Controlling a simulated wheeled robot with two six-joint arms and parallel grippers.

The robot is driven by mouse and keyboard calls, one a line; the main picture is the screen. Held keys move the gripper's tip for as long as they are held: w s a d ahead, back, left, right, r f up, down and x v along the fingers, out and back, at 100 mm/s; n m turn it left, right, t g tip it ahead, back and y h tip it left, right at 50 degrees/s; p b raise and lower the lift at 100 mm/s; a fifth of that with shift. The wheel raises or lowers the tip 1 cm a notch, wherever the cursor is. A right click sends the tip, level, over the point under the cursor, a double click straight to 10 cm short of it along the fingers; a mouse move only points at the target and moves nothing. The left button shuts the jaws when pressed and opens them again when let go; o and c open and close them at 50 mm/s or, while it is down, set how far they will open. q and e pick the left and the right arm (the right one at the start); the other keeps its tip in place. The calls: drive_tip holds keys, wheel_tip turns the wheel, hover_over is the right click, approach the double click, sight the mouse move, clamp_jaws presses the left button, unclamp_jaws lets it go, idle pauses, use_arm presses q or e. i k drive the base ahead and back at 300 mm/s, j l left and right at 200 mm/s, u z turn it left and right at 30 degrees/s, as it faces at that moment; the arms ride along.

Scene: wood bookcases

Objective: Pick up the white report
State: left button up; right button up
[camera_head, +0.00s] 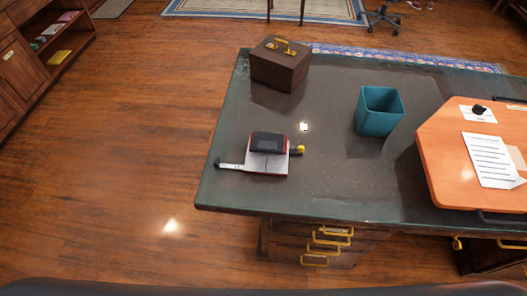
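A white printed sheet (490,158), which looks like the white report, lies flat on an orange board (450,165) at the right of the dark desk. Lines of text show on it. A second, tan-white paper (517,160) lies partly beside it at the right edge. A smaller white paper (470,114) with a black object (479,109) on it lies above the sheet. Neither of my grippers is in view.
The dark desk (330,175) holds a brown box (280,66) with a gold handle, a teal bin (380,110), and a dark device (268,142) on a white-and-red item (266,163). Gold-handled drawers (325,240) face front. Wood floor at left is clear.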

sight(492, 164)
drive_tip(key=z, duration=1.75)
drive_tip(key=u, duration=0.25)
drive_tip(key=i+l+u, duration=0.15)
drive_tip(key=l+u, duration=0.15)
drive_tip(key=l, duration=0.15)
drive_tip(key=i+l+u, duration=0.15)
drive_tip(key=l+u, duration=0.15)
drive_tip(key=l, duration=0.2)
drive_tip(key=l+u, duration=0.3)
drive_tip(key=l, duration=0.2)
